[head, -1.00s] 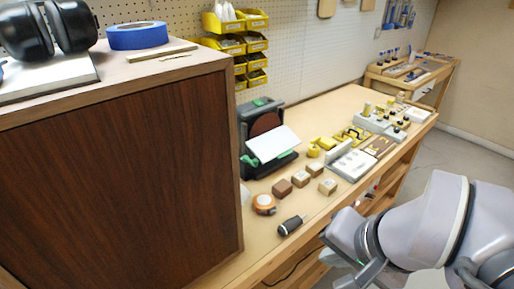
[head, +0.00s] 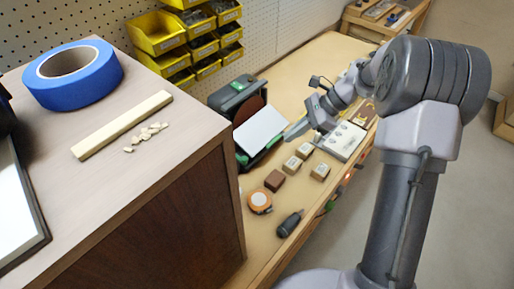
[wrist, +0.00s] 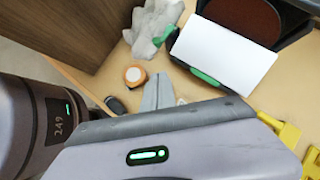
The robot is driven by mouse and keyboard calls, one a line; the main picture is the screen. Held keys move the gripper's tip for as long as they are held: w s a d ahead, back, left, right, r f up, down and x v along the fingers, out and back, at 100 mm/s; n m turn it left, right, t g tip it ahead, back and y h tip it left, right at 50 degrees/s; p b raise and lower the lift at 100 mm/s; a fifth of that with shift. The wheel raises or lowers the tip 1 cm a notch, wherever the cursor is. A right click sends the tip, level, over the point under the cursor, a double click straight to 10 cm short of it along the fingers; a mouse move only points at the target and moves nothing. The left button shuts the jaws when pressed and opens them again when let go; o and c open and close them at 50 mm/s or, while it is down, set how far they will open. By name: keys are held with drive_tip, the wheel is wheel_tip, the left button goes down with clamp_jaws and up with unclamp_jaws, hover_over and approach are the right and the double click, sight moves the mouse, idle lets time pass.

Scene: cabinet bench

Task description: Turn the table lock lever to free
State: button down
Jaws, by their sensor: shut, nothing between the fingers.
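The sander (head: 238,105) is a dark machine with green parts and a brown disc, standing at the back of the bench. Its white tilted table (head: 260,130) also shows in the wrist view (wrist: 225,52). A green bar-like part, possibly the lock lever, lies at the table's lower edge in the wrist view (wrist: 206,77); I cannot be sure which part is the lever. My gripper (head: 292,131) is shut and empty, just right of the white table in the head view. In the wrist view its fingers (wrist: 158,90) point toward the bench, left of the green part and apart from it.
A brown cabinet (head: 180,225) stands at left. A crumpled pale rag (wrist: 152,28) lies beside the sander. Yellow parts (wrist: 285,130) are at right in the wrist view.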

drive_tip(key=b, duration=0.4)
approach(238, 157)
drive_tip(key=s+d+f, duration=0.2)
drive_tip(key=d+f, duration=0.1)
drive_tip(key=d, duration=0.1)
drive_tip(key=a, duration=0.1)
drive_tip(key=a+b, duration=0.1)
drive_tip(key=a, duration=0.2)
drive_tip(key=shift+s+a+f, duration=0.1)
drive_tip(key=shift+a+f, duration=0.15)
drive_tip(key=shift+f, duration=0.1)
drive_tip(key=shift+s, duration=0.1)
